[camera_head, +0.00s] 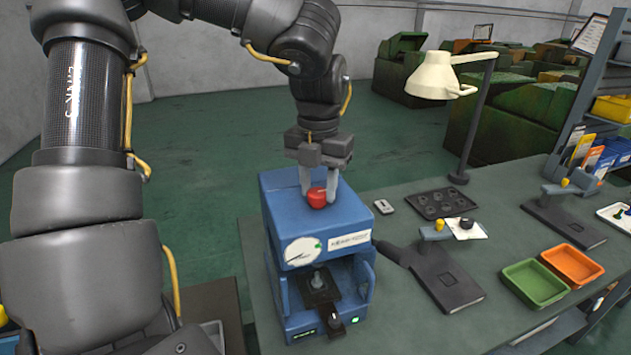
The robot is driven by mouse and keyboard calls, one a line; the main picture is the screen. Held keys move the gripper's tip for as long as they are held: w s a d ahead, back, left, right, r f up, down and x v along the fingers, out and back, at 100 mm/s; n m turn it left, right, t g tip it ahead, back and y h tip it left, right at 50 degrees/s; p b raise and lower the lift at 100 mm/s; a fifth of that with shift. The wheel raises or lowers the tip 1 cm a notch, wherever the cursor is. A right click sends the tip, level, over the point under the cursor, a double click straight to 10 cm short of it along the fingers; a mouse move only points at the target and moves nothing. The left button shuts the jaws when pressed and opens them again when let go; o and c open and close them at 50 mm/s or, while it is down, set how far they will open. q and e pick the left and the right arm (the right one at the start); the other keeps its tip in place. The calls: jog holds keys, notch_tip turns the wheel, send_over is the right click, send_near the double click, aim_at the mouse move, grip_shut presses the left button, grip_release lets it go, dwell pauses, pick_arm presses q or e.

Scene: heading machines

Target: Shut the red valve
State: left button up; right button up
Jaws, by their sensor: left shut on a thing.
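The red valve (317,198) is a small round red knob on top of a blue machine (345,212). The machine stands at the left part of the grey-green table and has a round dial (302,251) on its front. My left gripper (319,190) points down from above, its two fingers on either side of the red valve, shut on it. The fingers partly hide the valve's sides. My right gripper is not in view.
A black tray (441,203), a dark fixture (447,278), a green bin (534,283) and an orange bin (572,264) are on the table to the right. A cream lamp (437,76) stands behind them. Shelving rises at the far right.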

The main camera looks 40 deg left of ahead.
aim_at(319, 191)
pick_arm(q)
jog(key=shift+s+f, duration=0.1)
dwell(0.5)
jog(key=o, duration=1)
jog(key=shift+r, duration=0.3)
notch_tip(319, 191, up, 10)
jog(key=p, duration=0.1)
jog(key=shift+r, duration=0.15)
